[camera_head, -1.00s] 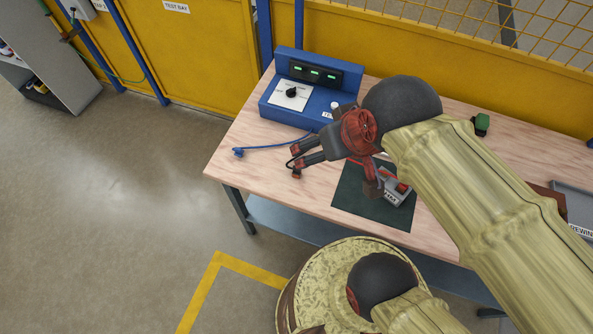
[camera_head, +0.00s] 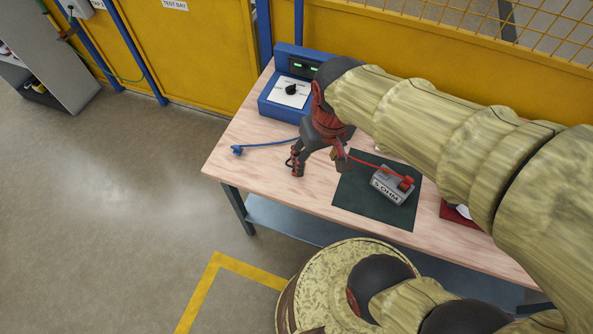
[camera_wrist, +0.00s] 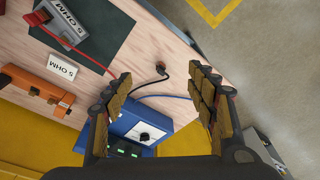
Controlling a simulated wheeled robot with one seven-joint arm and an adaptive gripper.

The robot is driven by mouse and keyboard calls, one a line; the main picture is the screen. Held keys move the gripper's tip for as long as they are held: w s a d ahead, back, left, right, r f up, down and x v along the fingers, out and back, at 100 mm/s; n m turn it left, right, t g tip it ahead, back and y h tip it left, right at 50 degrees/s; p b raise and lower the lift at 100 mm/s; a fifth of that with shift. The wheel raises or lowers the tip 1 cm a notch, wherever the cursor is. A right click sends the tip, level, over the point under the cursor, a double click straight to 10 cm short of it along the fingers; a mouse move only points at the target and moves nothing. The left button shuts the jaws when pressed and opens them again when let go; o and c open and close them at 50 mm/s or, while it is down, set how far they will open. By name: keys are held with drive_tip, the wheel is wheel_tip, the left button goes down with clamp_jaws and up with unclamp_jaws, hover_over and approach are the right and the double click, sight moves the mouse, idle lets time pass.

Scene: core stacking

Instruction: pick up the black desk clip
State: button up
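The black desk clip (camera_wrist: 160,68) appears to be the small dark piece with a reddish-brown end on a black lead. In the wrist view it lies on the wooden table (camera_wrist: 180,62), between and slightly beyond my fingertips. My gripper (camera_wrist: 160,78) is open, with one finger on each side of it and nothing held. In the head view my gripper (camera_head: 320,168) points down over the table, left of the green mat. There a bit of black lead shows by the left finger, and the clip itself is hidden or too small to tell.
A blue instrument box (camera_head: 285,95) stands at the back left, with a blue lead (camera_head: 265,145) in front. A grey 5 OHM block (camera_head: 390,186) with a red lead sits on the green mat (camera_head: 360,200). An orange item (camera_wrist: 35,92) and a white label card (camera_wrist: 62,67) lie nearby.

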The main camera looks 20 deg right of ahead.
drive_tip(key=w+f+m+g, duration=0.1)
drive_tip(key=w+f, duration=0.1)
drive_tip(key=f, duration=0.3)
drive_tip(key=w+f+m+g+b, duration=0.1)
drive_tip(key=w+f, duration=0.2)
drive_tip(key=f, duration=0.2)
drive_tip(key=w+f+m+g, duration=0.1)
drive_tip(key=w+f, duration=0.1)
drive_tip(key=f, duration=0.3)
drive_tip(key=shift+w+a+f+m+b, duration=0.1)
drive_tip(key=shift+w+f+m+b, duration=0.2)
drive_tip(key=shift+b, duration=0.1)
drive_tip(key=c, duration=0.3)
drive_tip(key=w+m, duration=0.1)
drive_tip(key=w+f+m, duration=0.1)
drive_tip(key=w, duration=0.1)
drive_tip(key=w+m, duration=0.1)
drive_tip(key=w, duration=0.1)
drive_tip(key=shift+w+f+t, duration=0.2)
drive_tip(key=shift+f+t, duration=0.2)
drive_tip(key=shift+m, duration=0.7)
drive_tip(key=shift+w+f+b, duration=0.15)
drive_tip(key=shift+f+b, duration=0.6)
drive_tip(key=shift+f, duration=1.2)
drive_tip(key=shift+w+f+b, duration=0.1)
drive_tip(key=shift+f+b, duration=0.65)
drive_tip(key=shift+f, duration=1.15)
drive_tip(key=shift+d, duration=0.2)
drive_tip(key=shift+c, duration=0.8)
clamp_jaws()
